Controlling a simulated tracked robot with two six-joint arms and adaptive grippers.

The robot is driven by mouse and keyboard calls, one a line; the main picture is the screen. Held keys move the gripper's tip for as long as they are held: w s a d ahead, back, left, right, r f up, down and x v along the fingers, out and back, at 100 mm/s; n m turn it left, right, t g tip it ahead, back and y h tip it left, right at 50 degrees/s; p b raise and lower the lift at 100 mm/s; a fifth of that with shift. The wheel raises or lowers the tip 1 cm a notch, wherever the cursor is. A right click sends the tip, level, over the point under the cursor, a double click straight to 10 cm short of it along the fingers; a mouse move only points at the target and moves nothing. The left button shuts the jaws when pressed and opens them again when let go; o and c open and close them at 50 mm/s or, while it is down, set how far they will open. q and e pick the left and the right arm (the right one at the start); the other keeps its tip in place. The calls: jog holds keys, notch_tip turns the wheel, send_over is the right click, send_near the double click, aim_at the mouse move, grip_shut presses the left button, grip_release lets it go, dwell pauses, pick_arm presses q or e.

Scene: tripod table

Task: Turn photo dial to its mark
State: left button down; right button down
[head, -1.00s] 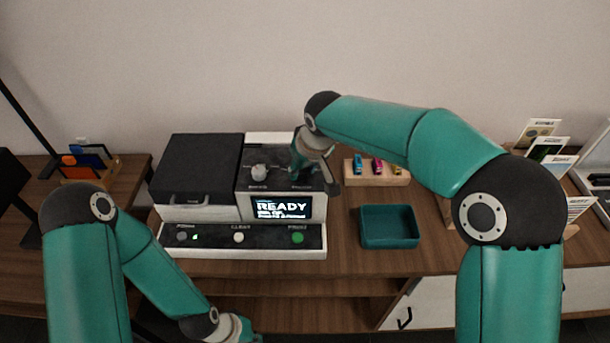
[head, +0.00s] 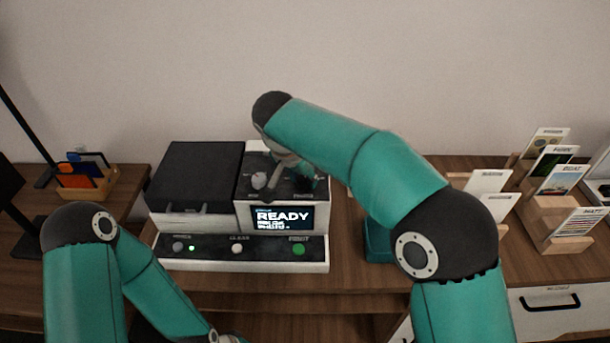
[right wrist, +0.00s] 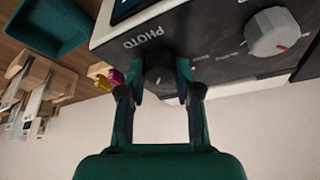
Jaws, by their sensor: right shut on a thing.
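The printer (head: 175,222) stands on the table, with a black lid, a lit READY screen and a front strip of buttons. Its photo dial (right wrist: 158,76) is a dark round knob beside the PHOTO label in the right wrist view. My right gripper (right wrist: 160,84) is shut on this dial, a finger on either side. The dial's pointer and mark are not readable. My left arm is low at the left; its fingers are out of frame.
A second, pale knob (head: 259,180) with a red line is left of the photo dial; it also shows in the right wrist view (right wrist: 272,32). A teal tray (head: 377,240) is right of the printer, partly behind my arm. Wooden card stands (head: 548,222) are at the right.

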jog(key=shift+w+r+m+g+h+p, duration=0.15)
jog(key=shift+m+h+p, duration=0.2)
jog(key=shift+m, duration=0.5)
jog(key=shift+m+g+h+p, duration=0.15)
jog(key=shift+m+p, duration=0.25)
jog(key=shift+m, duration=0.45)
jog(key=c, duration=0.8)
grip_release()
jog(key=v, duration=0.7)
jog(key=shift+a, duration=0.15)
